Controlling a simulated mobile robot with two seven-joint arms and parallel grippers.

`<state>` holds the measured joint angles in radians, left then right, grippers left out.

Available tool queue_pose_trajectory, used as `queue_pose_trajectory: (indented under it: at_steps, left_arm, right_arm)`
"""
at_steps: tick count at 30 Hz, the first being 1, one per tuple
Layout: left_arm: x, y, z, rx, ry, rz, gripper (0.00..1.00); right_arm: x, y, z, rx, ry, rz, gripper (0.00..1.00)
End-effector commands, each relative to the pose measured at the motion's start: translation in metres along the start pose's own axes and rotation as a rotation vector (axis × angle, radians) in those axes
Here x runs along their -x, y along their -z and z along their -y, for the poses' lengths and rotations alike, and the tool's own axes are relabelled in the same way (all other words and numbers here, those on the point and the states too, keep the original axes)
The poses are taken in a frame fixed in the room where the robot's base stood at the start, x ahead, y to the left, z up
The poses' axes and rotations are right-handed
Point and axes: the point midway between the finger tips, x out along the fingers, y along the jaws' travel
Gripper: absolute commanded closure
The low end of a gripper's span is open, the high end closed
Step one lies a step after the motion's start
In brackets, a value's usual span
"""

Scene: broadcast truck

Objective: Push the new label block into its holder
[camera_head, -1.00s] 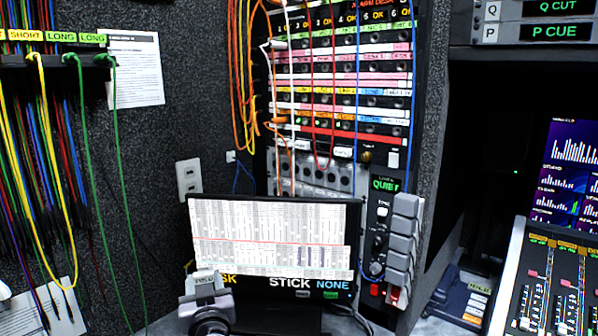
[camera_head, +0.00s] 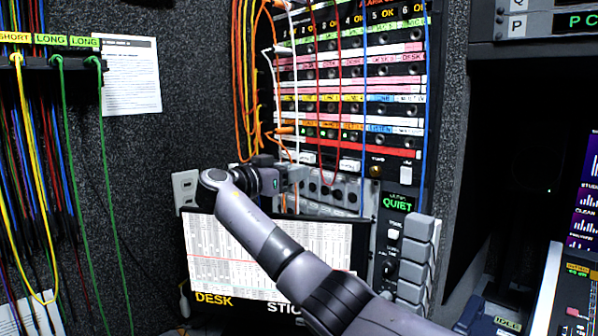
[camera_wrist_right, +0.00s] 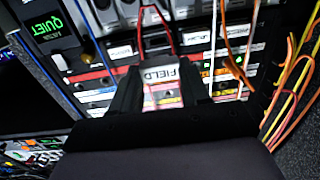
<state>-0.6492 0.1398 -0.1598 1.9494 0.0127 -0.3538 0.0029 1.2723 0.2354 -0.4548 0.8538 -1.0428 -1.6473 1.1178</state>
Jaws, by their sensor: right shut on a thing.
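The label block (camera_wrist_right: 163,73) is small and white with the word FIELD on it. It sits between the two dark fingers of my right gripper (camera_wrist_right: 158,88) in the right wrist view. In the head view, my right gripper (camera_head: 296,174) is in front of the lower left part of the patch panel, above the monitor. The block is hard to make out there. The panel (camera_head: 345,140) carries rows of white, pink, green and blue label strips. I cannot tell which slot is the block's holder; the gripper may cover it. My left gripper is not in view.
Orange, white, red and blue patch cords (camera_head: 243,80) hang across the panel near the gripper. A monitor (camera_head: 210,250) stands below it. A QUIET display (camera_head: 397,203) and grey stacked blocks (camera_head: 417,255) are to the right. Green and yellow cables hang at the left wall.

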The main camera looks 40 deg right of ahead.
Motion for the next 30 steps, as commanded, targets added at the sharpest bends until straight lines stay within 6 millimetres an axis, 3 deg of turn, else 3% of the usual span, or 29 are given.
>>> queue_pose_trajectory:
  at_steps: [16, 30]
  left_arm:
    - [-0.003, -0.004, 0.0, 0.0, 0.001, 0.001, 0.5]
    - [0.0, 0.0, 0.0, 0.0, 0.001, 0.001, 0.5]
  right_arm:
    - [-0.002, 0.005, -0.003, -0.001, -0.022, -0.002, 1.0]
    - [-0.045, 0.006, -0.004, 0.0, -0.023, -0.002, 1.0]
